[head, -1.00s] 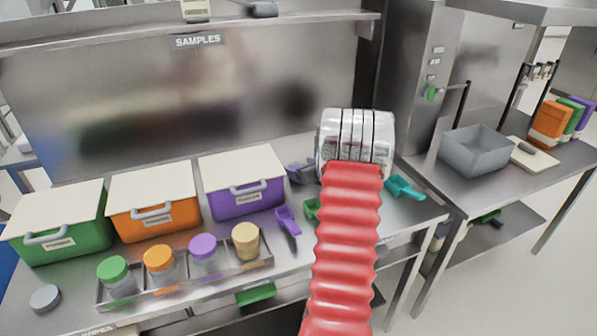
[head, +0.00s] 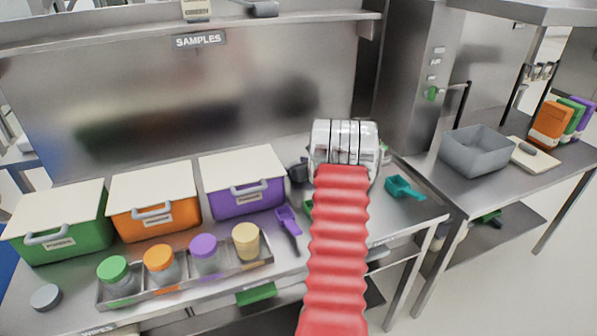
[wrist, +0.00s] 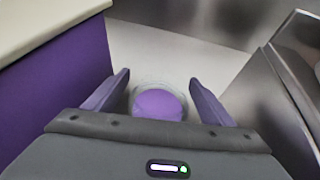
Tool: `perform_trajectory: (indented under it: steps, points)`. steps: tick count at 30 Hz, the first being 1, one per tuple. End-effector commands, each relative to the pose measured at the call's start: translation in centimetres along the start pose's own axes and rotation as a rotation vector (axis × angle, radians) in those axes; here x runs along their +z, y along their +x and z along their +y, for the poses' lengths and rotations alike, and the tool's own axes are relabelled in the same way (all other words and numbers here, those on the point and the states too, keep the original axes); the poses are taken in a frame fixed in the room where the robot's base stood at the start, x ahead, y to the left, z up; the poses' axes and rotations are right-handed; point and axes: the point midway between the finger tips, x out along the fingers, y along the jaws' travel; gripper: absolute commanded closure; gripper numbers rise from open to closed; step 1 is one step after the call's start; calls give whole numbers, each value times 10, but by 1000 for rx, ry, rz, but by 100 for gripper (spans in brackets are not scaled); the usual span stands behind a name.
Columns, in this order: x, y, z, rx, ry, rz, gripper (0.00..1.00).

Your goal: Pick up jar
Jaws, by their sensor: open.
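In the wrist view, a round purple-topped jar (wrist: 158,104) with a clear rim shows between the two purple fingers of my gripper (wrist: 159,78). The fingers are apart, one on each side of it, and I see no contact. The gripper's dark body covers the lower part of this view. In the head view my red ribbed arm hides most of the gripper and the place around it. A green-lidded jar (head: 115,278), an orange-lidded jar (head: 162,266), a purple-lidded jar (head: 206,254) and a cream-lidded jar (head: 246,240) stand in a metal tray (head: 190,287).
Green (head: 60,232), orange (head: 153,211) and purple (head: 243,193) lidded bins stand behind the tray. The purple bin's wall (wrist: 60,85) is close on the left in the wrist view. A purple scoop (head: 288,220) and teal scoop (head: 404,188) lie on the bench.

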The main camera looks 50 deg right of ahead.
Motion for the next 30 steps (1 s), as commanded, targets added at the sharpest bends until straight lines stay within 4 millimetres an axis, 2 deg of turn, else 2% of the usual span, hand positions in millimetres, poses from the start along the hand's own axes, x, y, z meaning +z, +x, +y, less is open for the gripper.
perform_trajectory:
  steps: [5, 27, 30]
  points:
    - [0, 0, 0, 0, 0, 0, 23]
    - [0, 0, 0, -1, 0, 0, 75]
    - [1, 0, 0, -1, 0, -1, 77]
